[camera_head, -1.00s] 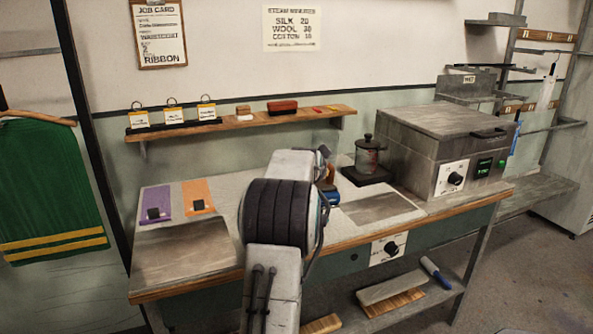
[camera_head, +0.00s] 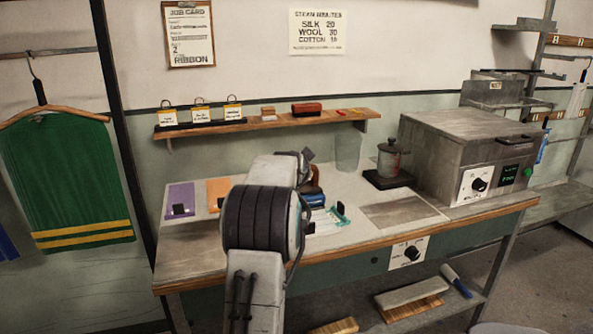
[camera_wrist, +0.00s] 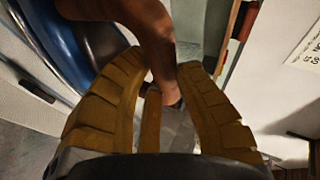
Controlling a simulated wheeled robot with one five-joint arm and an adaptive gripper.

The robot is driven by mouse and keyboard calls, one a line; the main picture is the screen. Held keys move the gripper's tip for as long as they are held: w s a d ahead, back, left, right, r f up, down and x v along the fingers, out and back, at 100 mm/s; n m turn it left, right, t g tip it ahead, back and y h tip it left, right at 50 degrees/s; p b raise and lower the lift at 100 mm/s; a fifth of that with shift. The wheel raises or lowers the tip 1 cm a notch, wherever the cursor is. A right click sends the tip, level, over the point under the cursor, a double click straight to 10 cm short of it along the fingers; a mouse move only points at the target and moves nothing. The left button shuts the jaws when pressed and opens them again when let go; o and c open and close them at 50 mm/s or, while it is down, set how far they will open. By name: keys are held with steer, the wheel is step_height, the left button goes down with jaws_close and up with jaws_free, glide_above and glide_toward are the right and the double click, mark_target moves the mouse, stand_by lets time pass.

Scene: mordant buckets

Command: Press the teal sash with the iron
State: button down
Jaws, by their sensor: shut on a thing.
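The iron (camera_head: 314,201) shows just right of my arm in the head view, over the bench, with a blue body and brown handle. In the wrist view its blue body (camera_wrist: 60,38) is at upper left. My gripper (camera_wrist: 162,72) has its yellow fingers shut around the brown handle. In the head view my arm hides the gripper. A teal strip, apparently the sash (camera_head: 322,229), lies on the bench below and right of the iron. Most of it is hidden behind my arm and the iron. I cannot tell whether the iron touches it.
A purple cloth (camera_head: 181,194) and an orange cloth (camera_head: 217,187), with small black pieces on them, lie at the bench's left. A grey plate (camera_head: 400,212), a lidded jar (camera_head: 390,161) and a steamer box (camera_head: 455,140) are at right. A shelf (camera_head: 270,122) runs behind.

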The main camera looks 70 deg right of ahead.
steer(key=shift+f+b, duration=1.6)
steer(key=shift+f, duration=1.15)
steer(key=shift+f+b, duration=0.5)
steer(key=shift+a+f, duration=0.1)
steer(key=shift+f, duration=0.5)
stand_by(1.7)
steer(key=shift+r, duration=0.15)
steer(key=shift+r+p, duration=1.6)
steer(key=shift+r, duration=1.15)
